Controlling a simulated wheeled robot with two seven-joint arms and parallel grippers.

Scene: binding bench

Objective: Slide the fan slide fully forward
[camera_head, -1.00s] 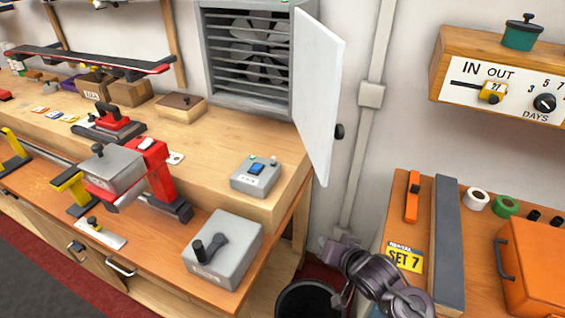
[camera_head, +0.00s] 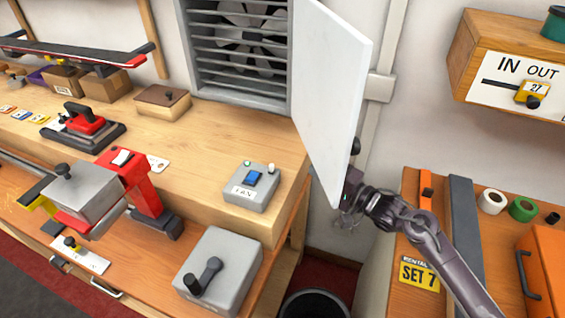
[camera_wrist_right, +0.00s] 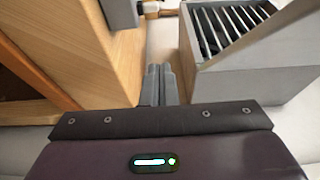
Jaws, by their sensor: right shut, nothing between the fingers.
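The fan control box (camera_head: 250,199), grey and marked with a partly legible fan label, stands on the raised wooden bench top. My left gripper is not in view.
A dark bin (camera_head: 315,304) is below. An orange case (camera_head: 548,270) is at right.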

